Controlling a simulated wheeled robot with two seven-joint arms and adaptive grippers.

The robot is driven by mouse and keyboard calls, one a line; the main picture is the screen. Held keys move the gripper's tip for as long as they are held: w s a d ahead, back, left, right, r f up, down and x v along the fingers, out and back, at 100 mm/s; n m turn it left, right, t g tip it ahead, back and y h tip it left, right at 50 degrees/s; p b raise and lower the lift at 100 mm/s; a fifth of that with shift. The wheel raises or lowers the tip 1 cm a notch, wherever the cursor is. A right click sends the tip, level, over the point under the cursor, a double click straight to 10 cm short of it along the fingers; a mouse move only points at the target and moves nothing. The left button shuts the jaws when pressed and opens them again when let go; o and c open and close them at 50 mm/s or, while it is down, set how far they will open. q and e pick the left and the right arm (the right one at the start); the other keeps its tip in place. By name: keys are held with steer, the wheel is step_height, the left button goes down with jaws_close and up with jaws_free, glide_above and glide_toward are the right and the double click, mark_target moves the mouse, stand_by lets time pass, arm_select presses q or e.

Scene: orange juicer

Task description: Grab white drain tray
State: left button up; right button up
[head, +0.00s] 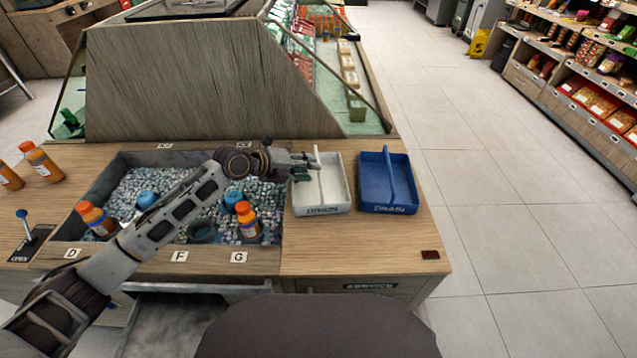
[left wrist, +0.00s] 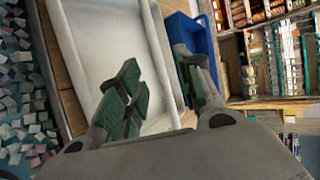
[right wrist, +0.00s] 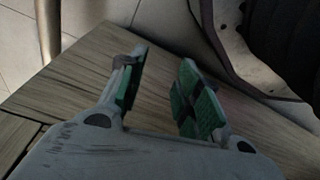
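The white drain tray (head: 335,206) sits on the wooden counter, with a raised divider handle along its middle. It also shows in the left wrist view (left wrist: 88,35). My left gripper (head: 308,165) is over the tray near the handle's far end. In the left wrist view my left gripper (left wrist: 162,88) is open, and the handle (left wrist: 160,60) shows between its two green-padded fingers. I cannot tell whether either finger touches it. My right gripper (right wrist: 160,88) is open and empty above a wood surface, and is not in the head view.
A blue tray (head: 402,208) of the same shape stands just right of the white one. To the left is a bin of ice (head: 185,165) with bottles and blue-capped items. A wooden display panel (head: 200,85) rises behind. The counter front by the trays is clear.

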arm_select(q)
steer(key=shift+d, duration=0.1)
stand_by(0.3)
steer(key=shift+x, duration=2.55)
steer(key=shift+w, duration=0.2)
jaws_close()
